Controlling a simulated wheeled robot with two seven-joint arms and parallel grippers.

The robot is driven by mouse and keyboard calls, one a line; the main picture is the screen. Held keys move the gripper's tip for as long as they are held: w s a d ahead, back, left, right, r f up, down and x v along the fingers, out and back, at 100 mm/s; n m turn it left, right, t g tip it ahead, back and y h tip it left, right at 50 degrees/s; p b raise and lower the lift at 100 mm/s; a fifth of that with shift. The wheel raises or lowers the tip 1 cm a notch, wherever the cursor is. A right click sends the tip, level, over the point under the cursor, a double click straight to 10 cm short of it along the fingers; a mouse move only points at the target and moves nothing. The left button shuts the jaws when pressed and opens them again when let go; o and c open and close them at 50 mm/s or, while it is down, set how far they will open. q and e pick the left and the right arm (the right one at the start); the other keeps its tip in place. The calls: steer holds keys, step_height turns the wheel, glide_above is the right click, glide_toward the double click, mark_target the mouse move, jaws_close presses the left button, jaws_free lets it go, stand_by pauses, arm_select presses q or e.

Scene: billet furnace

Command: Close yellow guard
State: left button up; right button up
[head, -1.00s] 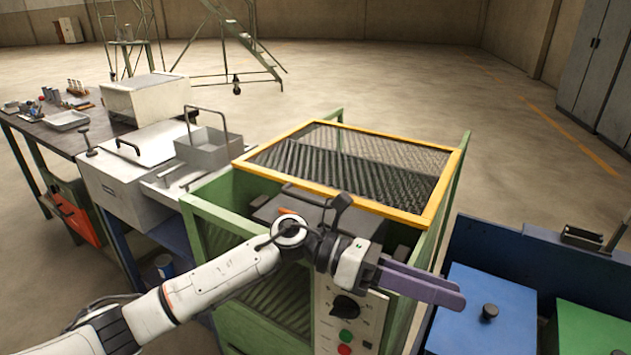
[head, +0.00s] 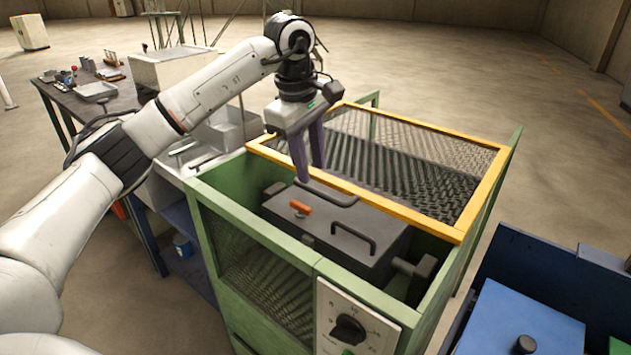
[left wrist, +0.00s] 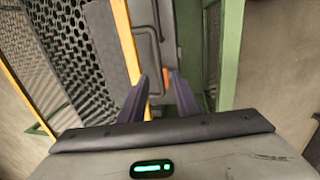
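The yellow guard (head: 400,214) is a yellow frame with dark mesh, lying over the back part of the green furnace frame. A dark bar handle (head: 328,195) runs along its front edge. In the left wrist view the guard's yellow bar (left wrist: 126,40) passes beside the left-hand finger. My left gripper (head: 311,172) points down at the guard's front edge, close to the handle's left end. Its purple fingers are apart in the left wrist view (left wrist: 158,82), with nothing clearly clamped between them. I cannot tell whether they touch the handle. My right gripper is out of view.
In front of the guard lies a grey furnace lid (head: 330,240) with an orange piece (head: 300,207) and a black handle. The green frame (head: 225,210) surrounds it. A bench (head: 120,100) stands behind at left, a blue box (head: 520,325) at lower right.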

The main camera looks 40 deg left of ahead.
mark_target(316, 190)
arm_select(q)
steer(key=f, duration=0.2)
steer(key=w+f, duration=0.1)
steer(key=f, duration=0.2)
steer(key=shift+w+d+f, duration=0.1)
steer(key=shift+f, duration=0.05)
jaws_close()
